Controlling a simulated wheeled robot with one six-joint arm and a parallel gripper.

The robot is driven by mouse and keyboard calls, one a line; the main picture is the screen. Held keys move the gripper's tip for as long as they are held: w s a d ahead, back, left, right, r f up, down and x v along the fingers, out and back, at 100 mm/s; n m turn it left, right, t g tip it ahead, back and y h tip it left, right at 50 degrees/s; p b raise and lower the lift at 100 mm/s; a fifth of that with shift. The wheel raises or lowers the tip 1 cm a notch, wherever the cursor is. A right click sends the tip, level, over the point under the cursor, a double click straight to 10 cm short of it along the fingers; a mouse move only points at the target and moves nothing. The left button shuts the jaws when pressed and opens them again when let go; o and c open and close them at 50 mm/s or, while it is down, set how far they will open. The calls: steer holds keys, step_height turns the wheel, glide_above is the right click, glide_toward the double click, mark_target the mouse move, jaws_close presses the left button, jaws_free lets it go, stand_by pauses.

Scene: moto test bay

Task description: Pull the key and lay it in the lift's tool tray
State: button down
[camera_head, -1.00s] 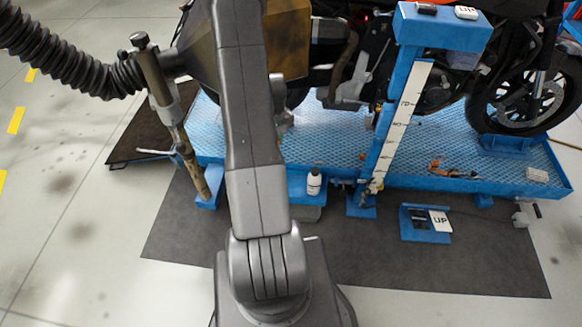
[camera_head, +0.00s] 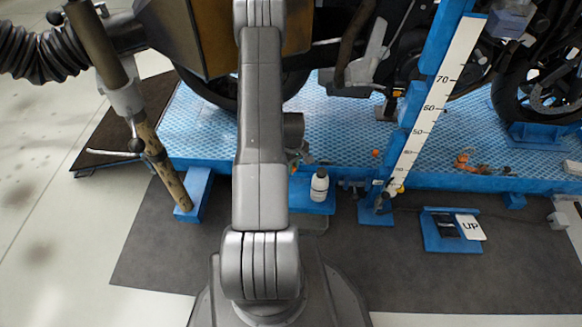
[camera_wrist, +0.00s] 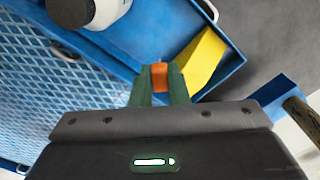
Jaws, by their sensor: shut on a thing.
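My gripper (camera_wrist: 160,88) shows in the wrist view with its green fingers shut on a small orange piece, which I take to be the key (camera_wrist: 159,77). The rest of the key is hidden between the fingers. Beneath and beyond it is the lift's blue tool tray (camera_wrist: 135,35); I cannot tell whether the key touches it. A yellow item (camera_wrist: 203,58) lies by the tray's right side, just beyond the fingertips. In the head view the tool tray (camera_head: 320,208) sits at the lift's near edge, partly behind my arm. My gripper is mostly hidden there.
A white bottle (camera_head: 319,184) stands in the tray and shows in the wrist view (camera_wrist: 100,12). The blue post (camera_head: 414,100) with a scale rises right of the tray. The motorcycle wheel (camera_head: 540,85) and lift deck (camera_head: 345,130) lie behind. A pedal box (camera_head: 443,232) is on the floor mat.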

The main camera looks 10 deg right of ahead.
steer(key=shift+w+d+f, duration=0.1)
steer(key=shift+f, duration=0.6)
step_height(320, 180, down, 11)
steer(key=b, duration=0.6)
steer(key=c, duration=1.3)
jaws_free()
step_height(320, 180, up, 14)
steer(key=p, duration=0.4)
steer(key=shift+f, duration=0.15)
